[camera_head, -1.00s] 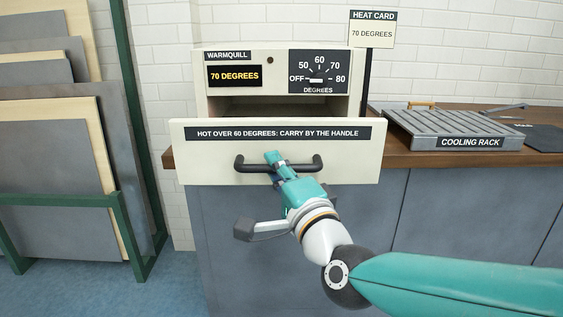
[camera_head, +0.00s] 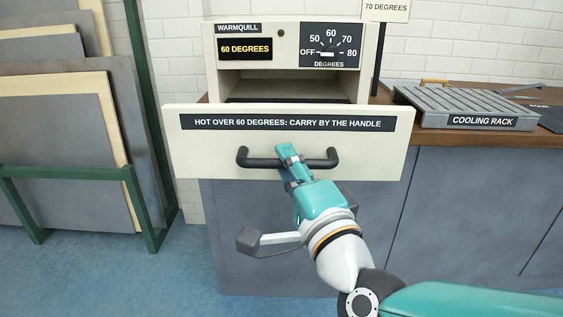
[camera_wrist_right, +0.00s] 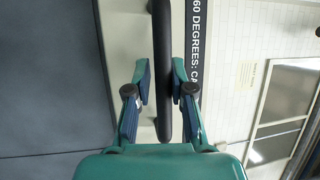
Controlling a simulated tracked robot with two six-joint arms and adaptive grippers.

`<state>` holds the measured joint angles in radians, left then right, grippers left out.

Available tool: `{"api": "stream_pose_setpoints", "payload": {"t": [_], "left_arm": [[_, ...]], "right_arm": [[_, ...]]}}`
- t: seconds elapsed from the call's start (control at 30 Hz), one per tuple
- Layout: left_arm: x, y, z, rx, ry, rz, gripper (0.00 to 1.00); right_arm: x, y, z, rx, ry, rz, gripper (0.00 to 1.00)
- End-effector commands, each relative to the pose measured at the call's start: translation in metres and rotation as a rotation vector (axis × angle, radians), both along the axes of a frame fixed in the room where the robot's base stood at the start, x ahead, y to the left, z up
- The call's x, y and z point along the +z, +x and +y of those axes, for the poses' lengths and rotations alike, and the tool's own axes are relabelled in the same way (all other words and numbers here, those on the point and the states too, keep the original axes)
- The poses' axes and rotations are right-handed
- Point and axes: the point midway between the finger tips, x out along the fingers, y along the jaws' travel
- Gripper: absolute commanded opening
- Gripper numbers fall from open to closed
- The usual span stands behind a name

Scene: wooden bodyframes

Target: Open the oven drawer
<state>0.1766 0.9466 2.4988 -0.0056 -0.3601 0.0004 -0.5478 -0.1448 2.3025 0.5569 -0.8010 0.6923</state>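The cream oven drawer (camera_head: 210,150) stands pulled out from the oven (camera_head: 290,55), with dark interior showing above and behind its front. Its black bar handle (camera_head: 258,163) runs across the front below the label. In the right wrist view the handle bar (camera_wrist_right: 162,45) passes between the two fingers (camera_wrist_right: 162,84), with a pad close on each side. My left gripper is not in view.
The oven display (camera_head: 245,49) reads 60 DEGREES. A cooling rack (camera_head: 465,105) sits on the wooden counter at right. Boards in a green rack (camera_head: 135,205) stand at left. Blue floor (camera_head: 200,285) is free in front.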

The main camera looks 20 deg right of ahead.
Motion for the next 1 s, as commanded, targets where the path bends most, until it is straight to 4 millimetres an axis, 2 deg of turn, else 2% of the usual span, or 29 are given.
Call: {"api": "stream_pose_setpoints", "payload": {"t": [0.03, 0.1, 0.47, 0.57, 0.83, 1.0], "left_arm": [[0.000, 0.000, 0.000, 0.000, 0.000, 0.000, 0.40], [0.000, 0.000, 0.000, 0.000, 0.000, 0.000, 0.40], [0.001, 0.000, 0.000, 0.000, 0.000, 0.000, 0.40], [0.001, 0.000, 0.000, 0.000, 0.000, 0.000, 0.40], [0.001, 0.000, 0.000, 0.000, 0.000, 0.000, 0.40], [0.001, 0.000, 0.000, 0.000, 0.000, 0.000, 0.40]], "right_arm": [[-0.002, 0.000, 0.000, 0.001, -0.001, 0.003, 0.32], [-0.001, 0.000, 0.001, 0.002, -0.002, 0.002, 0.41], [0.001, -0.003, 0.001, 0.005, -0.001, -0.004, 0.41], [0.000, -0.012, 0.001, 0.005, -0.001, -0.005, 0.41], [-0.009, -0.053, -0.004, 0.007, -0.001, -0.006, 0.41], [-0.012, -0.068, -0.006, 0.005, 0.000, -0.003, 0.41]]}}
